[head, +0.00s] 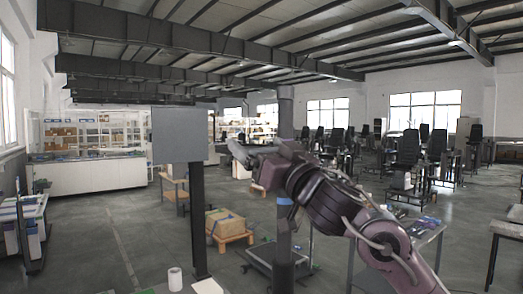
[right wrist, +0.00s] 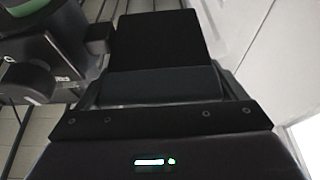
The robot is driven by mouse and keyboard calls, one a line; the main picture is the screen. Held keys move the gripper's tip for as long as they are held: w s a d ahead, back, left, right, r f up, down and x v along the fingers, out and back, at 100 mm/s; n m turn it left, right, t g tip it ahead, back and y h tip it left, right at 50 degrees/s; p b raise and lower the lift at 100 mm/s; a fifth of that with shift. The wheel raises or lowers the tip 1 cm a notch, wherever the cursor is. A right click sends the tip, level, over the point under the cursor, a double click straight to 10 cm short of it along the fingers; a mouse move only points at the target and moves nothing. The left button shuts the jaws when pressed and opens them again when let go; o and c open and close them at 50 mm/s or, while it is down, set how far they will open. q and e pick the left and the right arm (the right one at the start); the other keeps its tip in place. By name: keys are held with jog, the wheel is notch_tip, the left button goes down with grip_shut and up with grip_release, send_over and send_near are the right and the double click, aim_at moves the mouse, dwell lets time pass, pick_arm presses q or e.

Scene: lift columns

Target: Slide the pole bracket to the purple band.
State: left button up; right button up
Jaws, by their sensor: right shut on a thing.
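A flat grey panel (head: 180,135) sits at the top of a dark upright post (head: 198,220), left of the middle in the head view. My right arm comes in from the right, and its gripper (head: 238,153) is at about the panel's height, a little to its right in the picture. In the right wrist view the gripper (right wrist: 160,85) is shut on a dark block, seemingly the pole bracket (right wrist: 157,40). The bracket is not clear in the head view. I cannot make out a purple band. My left gripper is out of view.
A column (head: 285,115) with a blue band (head: 284,201) stands behind my right arm. A box on a pallet (head: 229,226) and a grey table (head: 425,240) stand on the floor. A white roll (head: 175,279) is at the bottom edge. The left floor is mostly clear.

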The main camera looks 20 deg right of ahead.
jog(key=o, duration=1.1)
jog(key=shift+r, duration=0.1)
jog(key=shift+s+d+f, duration=0.1)
jog(key=shift+s+f, duration=0.05)
jog(key=shift+f, duration=0.1)
jog(key=b+v, duration=0.3)
jog(key=v, duration=0.4)
jog(key=shift+s+b, duration=0.25)
jog(key=shift+b, duration=0.15)
jog(key=shift+d, duration=0.1)
